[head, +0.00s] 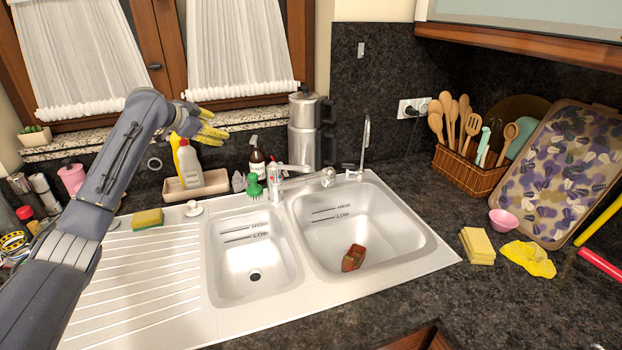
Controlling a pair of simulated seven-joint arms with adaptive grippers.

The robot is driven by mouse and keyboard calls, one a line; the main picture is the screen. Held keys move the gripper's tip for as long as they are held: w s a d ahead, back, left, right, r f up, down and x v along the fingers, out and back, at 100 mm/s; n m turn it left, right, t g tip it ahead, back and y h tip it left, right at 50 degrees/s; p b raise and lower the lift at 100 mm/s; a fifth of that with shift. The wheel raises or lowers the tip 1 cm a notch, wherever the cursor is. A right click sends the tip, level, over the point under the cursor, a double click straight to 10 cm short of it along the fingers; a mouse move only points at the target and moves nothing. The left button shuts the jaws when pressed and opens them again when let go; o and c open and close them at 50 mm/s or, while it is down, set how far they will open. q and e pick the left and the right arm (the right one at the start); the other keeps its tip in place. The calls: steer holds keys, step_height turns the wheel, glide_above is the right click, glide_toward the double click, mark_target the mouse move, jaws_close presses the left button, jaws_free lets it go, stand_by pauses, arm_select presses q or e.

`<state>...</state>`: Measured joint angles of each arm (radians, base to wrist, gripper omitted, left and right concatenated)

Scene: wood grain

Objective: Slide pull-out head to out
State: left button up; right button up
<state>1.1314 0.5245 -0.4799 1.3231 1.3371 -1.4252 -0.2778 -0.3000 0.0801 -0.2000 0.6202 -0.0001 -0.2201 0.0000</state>
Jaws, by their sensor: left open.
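The faucet (277,183) stands at the back rim of the white double sink. Its pull-out head (327,177) points to the right over the larger basin. My left gripper (222,132) has yellow fingertips and is open and empty. In the picture it is above and left of the faucet, in front of the window sill and over the bottles, apart from the pull-out head. My right gripper is not in view.
A tray (217,184) with bottles, a soap bottle (257,160) and a green brush (254,188) stand left of the faucet. A steel pot (304,128) stands behind it. A slim second tap (364,145) rises at right. A reddish-brown object (353,258) lies in the larger basin (400,235).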

arm_select(q)
steer(key=s+d+m+g+h, duration=0.1)
steer(key=s+d+m+g, duration=0.3)
steer(key=d, duration=0.9)
steer(key=m+g, duration=0.2)
steer(key=m, duration=0.4)
glide_toward(314, 174)
steer(key=x, duration=1.1)
steer(key=shift+d+f, duration=0.15)
steer(key=shift+f, duration=0.2)
steer(key=shift+c, duration=0.5)
jaws_close()
